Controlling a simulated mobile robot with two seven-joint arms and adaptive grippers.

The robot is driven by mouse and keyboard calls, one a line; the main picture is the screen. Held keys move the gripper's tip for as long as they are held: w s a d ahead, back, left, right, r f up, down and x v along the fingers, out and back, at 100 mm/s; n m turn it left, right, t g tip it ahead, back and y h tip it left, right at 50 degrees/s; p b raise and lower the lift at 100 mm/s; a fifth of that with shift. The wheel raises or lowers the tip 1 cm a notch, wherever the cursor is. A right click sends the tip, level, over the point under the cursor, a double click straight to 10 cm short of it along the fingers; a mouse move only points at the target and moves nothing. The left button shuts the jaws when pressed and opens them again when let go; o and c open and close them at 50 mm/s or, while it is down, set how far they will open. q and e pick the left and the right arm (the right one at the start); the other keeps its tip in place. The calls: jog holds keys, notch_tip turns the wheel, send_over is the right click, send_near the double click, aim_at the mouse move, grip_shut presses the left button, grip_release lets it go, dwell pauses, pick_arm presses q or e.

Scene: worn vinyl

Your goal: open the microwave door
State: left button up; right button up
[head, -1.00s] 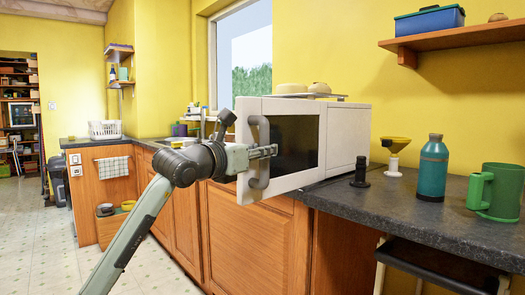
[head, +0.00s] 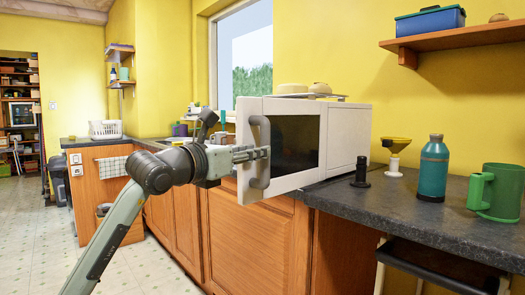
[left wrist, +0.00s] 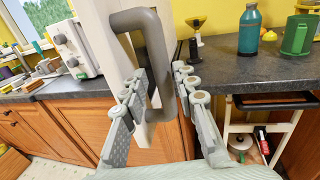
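The white microwave (head: 348,135) stands on the counter. Its door (head: 308,178) with a dark window is swung wide open and juts out past the counter edge. The grey loop handle (head: 258,178) is on the door's outer face. The door also shows nearly edge-on in the left wrist view (left wrist: 107,20), with the handle (left wrist: 152,40) in front of it. My left gripper (head: 266,152) is at the handle, one finger on each side of the bar; the fingers (left wrist: 162,78) look open around it, not clamped. My right gripper is not in view.
The dark counter (head: 440,220) holds a black stopper-like object (head: 360,172), a yellow-topped funnel (head: 395,155), a teal bottle (head: 433,170) and a green mug (head: 497,192) right of the microwave. Wooden cabinets (head: 250,240) stand below. The floor at left is free.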

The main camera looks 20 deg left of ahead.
pick_arm(q)
jog(key=v, duration=0.7)
jog(key=shift+s+a, duration=0.15)
jog(key=shift+s, duration=0.2)
